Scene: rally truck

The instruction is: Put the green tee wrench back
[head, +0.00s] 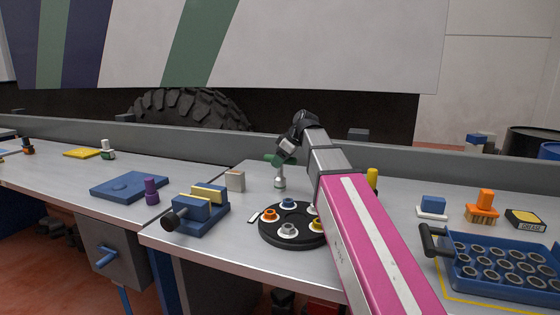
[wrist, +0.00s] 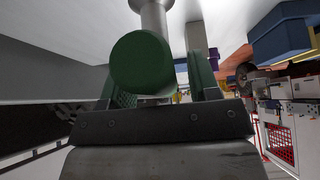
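The green tee wrench (head: 272,160) stands upright over the table behind the round black tray, its grey shaft and socket end pointing down. In the wrist view its green handle (wrist: 142,62) shows end-on, large and close, with the shaft rising behind it toward the top edge. My gripper (head: 286,155) is at the handle. In the wrist view my fingers (wrist: 163,78) stand on either side of the handle, which sits nearer the left finger, with a gap showing on the right. The gripper looks open. Contact at the left finger is hidden.
The black tray (head: 268,237) holds several coloured nuts. A small tan block (head: 235,181) and a blue vise (head: 203,210) stand to the left. A blue crate (head: 510,286) of sockets is at the right. A low grey rail (head: 420,160) runs behind.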

